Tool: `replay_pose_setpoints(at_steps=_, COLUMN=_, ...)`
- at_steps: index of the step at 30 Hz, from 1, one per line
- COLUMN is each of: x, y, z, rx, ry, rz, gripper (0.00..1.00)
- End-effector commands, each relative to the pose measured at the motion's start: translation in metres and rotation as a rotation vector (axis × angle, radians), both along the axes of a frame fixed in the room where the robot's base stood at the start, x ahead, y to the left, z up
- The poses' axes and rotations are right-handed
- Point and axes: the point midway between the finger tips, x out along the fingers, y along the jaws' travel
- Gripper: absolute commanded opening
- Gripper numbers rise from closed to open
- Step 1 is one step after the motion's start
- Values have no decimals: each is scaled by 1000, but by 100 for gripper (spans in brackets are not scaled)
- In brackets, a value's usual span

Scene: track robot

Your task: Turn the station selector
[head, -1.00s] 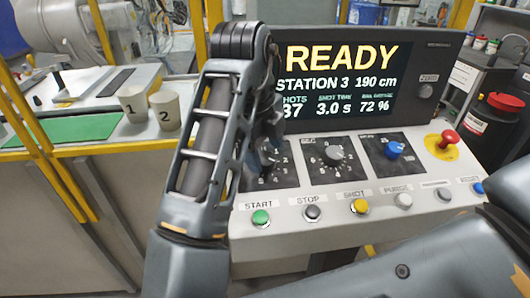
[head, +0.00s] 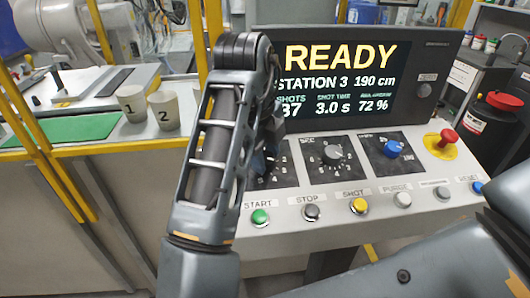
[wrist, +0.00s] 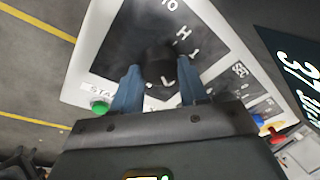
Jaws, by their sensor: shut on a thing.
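The station selector is a dark knob (wrist: 159,58) on a black plate at the left end of the sloped console. In the wrist view my gripper (wrist: 159,76) has its two blue fingers on either side of the knob, shut on it. In the head view my gripper (head: 268,150) is at the leftmost dial, and my arm hides much of that dial and its plate. The knob's pointer direction cannot be read clearly. The display (head: 345,80) reads READY, STATION 3, 190 cm, 3.0 s and 72 %.
Right of the selector are a grey dial (head: 334,153), a blue knob (head: 393,149) and a red emergency button (head: 449,136). Below is a button row with green START (head: 260,216) and yellow SHOT (head: 359,205). Two numbered cups (head: 132,103) stand on the left table.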

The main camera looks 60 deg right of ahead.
Motion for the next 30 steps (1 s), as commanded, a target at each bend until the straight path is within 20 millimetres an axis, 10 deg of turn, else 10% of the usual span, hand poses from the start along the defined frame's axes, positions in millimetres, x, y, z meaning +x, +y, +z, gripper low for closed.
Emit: replay_pose_setpoints(at_steps=30, x=-1, y=-1, z=-1, rx=-91, ry=112, rz=527, gripper=13)
